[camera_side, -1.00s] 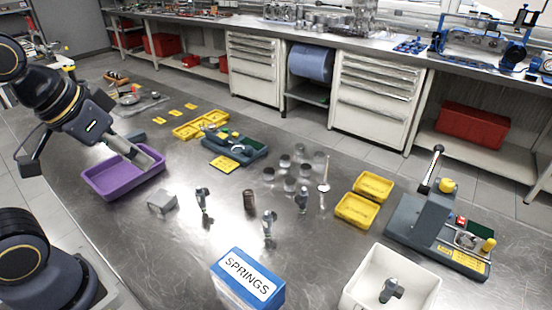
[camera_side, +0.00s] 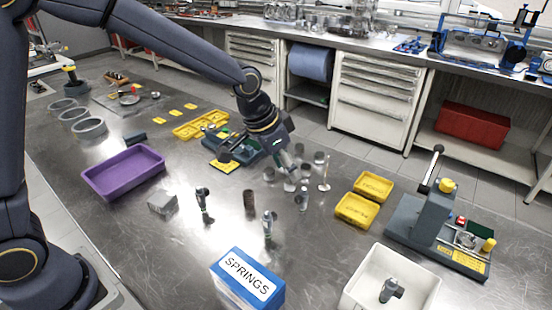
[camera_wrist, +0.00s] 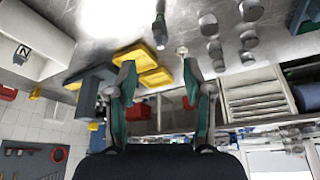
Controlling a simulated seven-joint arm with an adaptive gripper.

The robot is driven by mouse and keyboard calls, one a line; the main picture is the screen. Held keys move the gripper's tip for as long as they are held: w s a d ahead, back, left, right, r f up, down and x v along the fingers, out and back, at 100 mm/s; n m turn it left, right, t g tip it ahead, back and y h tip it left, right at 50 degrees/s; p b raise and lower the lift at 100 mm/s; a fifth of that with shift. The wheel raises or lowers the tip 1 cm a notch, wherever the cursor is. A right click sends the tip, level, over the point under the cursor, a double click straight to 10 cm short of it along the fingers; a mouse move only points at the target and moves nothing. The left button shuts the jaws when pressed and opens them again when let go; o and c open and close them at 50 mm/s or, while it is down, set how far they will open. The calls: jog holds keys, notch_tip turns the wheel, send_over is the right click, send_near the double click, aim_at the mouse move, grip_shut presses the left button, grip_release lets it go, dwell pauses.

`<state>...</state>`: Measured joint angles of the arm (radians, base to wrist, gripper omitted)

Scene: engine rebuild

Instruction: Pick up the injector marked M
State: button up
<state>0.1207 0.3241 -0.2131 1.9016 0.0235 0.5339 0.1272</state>
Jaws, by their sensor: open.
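My gripper (camera_side: 294,170) is open and empty, above the middle of the table. In the wrist view its two fingers (camera_wrist: 160,85) stand apart. Three dark and silver injectors stand on the table in the side view: a left one (camera_side: 204,202), a front one (camera_side: 268,224) and a right one (camera_side: 303,200) close below my fingertips. One injector (camera_wrist: 160,28) shows ahead of the fingers in the wrist view. Another injector (camera_side: 390,289) is in the white bin (camera_side: 358,293); in the wrist view its top is marked N (camera_wrist: 22,52). I cannot read an M anywhere.
Several metal cylinders (camera_side: 319,157) and an upright valve (camera_side: 324,175) stand near my gripper. A dark spring (camera_side: 250,200) stands left of it. Yellow trays (camera_side: 356,211) and a press (camera_side: 425,222) are right. A purple tray (camera_side: 124,174) and a SPRINGS box (camera_side: 246,276) are around.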

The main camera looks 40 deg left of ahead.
aim_at(306, 200)
jog(key=x, duration=0.9)
jog(key=shift+f, duration=0.1)
jog(key=x, duration=0.5)
jog(key=shift+w+d, duration=0.1)
jog(key=shift+w, duration=0.1)
grip_shut()
